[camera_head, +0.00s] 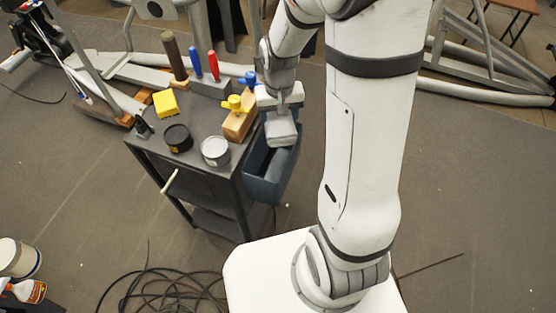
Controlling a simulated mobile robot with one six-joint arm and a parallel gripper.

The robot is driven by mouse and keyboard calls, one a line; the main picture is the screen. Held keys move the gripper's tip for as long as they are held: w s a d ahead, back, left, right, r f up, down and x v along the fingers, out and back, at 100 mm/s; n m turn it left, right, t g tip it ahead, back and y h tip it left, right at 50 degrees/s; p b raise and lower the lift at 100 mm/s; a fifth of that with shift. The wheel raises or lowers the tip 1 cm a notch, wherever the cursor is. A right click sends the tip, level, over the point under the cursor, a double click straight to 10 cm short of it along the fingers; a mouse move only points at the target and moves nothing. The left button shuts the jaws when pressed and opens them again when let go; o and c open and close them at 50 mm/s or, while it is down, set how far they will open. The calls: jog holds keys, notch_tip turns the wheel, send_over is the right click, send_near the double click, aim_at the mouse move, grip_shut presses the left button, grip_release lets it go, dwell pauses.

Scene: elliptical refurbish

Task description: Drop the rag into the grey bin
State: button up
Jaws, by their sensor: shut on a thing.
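My gripper (282,112) points down over the right end of the dark cart, shut on a pale grey, folded-looking piece that I take to be the rag (282,134). The rag hangs just below the fingers, in front of and above the blue-grey bin (266,187). The bin is fixed or hung at the cart's right side, with its open top facing up. The rag overlaps the bin's opening in this view; the gap between them is hard to judge. A grey shape shows inside the bin, and part of the inside is hidden.
The cart top holds a yellow block (165,103), a black tin (178,138), a light grey tin (215,151), a wooden plane (239,124) with a yellow knob, and red- and blue-handled tools. Cables (165,297) lie on the floor.

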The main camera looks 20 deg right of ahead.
notch_tip(320, 180, down, 4)
jog(key=b, duration=0.2)
jog(key=shift+f+b, duration=0.15)
jog(key=shift+b, duration=0.15)
jog(key=o, duration=1)
jog(key=shift+s, duration=0.1)
jog(key=shift+o, duration=0.2)
notch_tip(320, 180, up, 7)
jog(key=shift+f+p, duration=0.1)
jog(key=shift+p, duration=0.2)
jog(key=shift+r, duration=0.55)
